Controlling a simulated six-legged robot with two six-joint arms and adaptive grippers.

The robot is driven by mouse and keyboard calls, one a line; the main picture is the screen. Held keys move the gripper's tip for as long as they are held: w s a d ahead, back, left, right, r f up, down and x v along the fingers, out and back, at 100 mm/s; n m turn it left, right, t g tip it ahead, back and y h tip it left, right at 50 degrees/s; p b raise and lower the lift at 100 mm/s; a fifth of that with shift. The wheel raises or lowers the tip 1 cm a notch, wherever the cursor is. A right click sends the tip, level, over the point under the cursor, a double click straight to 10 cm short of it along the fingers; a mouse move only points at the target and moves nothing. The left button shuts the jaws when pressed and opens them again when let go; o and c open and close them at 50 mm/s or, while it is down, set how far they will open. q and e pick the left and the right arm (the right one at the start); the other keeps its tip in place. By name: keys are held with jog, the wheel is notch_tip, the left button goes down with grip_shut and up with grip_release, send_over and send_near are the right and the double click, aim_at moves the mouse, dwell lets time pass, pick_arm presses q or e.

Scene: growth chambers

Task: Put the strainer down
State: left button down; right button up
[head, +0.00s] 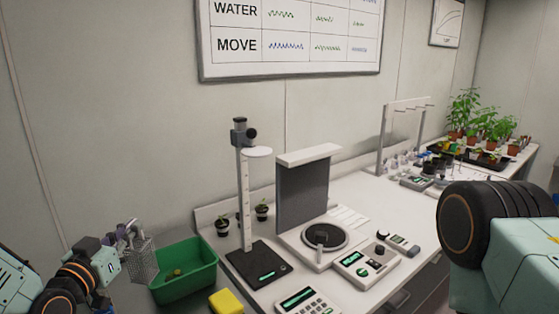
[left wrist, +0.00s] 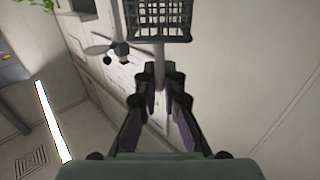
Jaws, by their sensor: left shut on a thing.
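The strainer (head: 141,262) is a grey mesh basket at the lower left of the head view. My left gripper (head: 121,237) is shut on it and holds it up, beside the left end of a green tub (head: 186,272). In the left wrist view the strainer's dark mesh basket (left wrist: 157,20) shows at the top, its handle running down between the fingers of my left gripper (left wrist: 160,88). I cannot tell whether the basket touches the tub. My right arm shows at the right edge, but its gripper is out of view.
A stand with a black base (head: 258,264), two small potted plants, a round-plate instrument (head: 322,238) and a keypad device (head: 307,302) crowd the bench. Plants (head: 475,118) stand far right.

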pick_arm(q)
jog(key=s+d+f+m+g+h, duration=0.1)
jog(key=s+d+f+m+h, duration=0.2)
jog(key=s+d, duration=0.5)
jog(key=s+d+f+m+g+h, duration=0.1)
jog(key=s+d+f+h, duration=0.2)
jog(key=s+d+f, duration=0.45)
notch_tip(320, 180, down, 18)
jog(key=s+a+b, duration=0.1)
jog(key=b, duration=1.9)
jog(key=shift+a+h, duration=0.3)
jog(key=shift+a, duration=0.1)
jog(key=shift+s+r, duration=0.1)
jog(key=shift+s, duration=0.1)
jog(key=shift+w, duration=0.1)
jog(key=shift+d, duration=0.1)
